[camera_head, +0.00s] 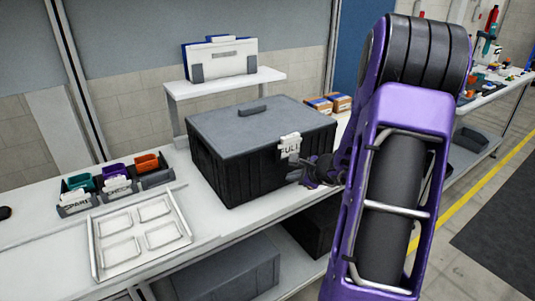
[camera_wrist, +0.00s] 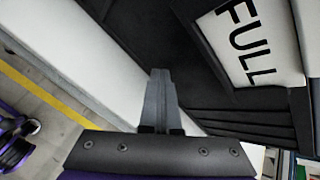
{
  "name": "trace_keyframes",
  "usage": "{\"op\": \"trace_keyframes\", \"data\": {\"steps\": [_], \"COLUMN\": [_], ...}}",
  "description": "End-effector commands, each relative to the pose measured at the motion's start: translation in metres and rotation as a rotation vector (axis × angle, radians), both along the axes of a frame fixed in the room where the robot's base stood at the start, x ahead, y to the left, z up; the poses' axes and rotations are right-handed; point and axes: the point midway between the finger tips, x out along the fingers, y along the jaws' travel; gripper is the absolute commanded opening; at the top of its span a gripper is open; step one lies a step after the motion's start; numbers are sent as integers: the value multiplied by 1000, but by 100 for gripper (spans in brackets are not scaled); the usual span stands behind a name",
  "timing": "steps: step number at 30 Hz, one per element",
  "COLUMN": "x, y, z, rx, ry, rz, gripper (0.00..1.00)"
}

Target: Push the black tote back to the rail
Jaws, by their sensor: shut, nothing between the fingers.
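The black tote (camera_head: 240,163) stands on the white bench, its grey lid (camera_head: 255,122) closed. A white tag reading "FULL" (camera_head: 290,147) hangs on its front near the right corner. The tag (camera_wrist: 252,40) and the dark ribbed tote wall (camera_wrist: 190,50) also fill much of the wrist view. My gripper (camera_head: 298,176) is shut and empty, close to the tote's front just below the tag. It shows in the wrist view (camera_wrist: 160,75) with its fingers together. I cannot tell whether the fingertips touch the tote. No rail can be clearly made out behind the tote.
A white raised shelf (camera_head: 225,82) with a blue and white file box stands behind the tote. Small orange boxes (camera_head: 330,103) sit at its back right. Labelled bins (camera_head: 115,185) and a white tray (camera_head: 140,235) lie to the left. Bare bench shows along the front.

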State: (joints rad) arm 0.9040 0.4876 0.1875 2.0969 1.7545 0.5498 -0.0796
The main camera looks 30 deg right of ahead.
Motion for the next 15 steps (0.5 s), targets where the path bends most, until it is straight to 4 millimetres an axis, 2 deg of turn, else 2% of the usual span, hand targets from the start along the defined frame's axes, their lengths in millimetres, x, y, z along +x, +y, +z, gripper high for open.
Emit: {"op": "trace_keyframes", "data": {"steps": [15], "x": [32], "y": [3], "z": [0], "rx": [0], "ry": [-2], "rz": [3], "gripper": [0]}}
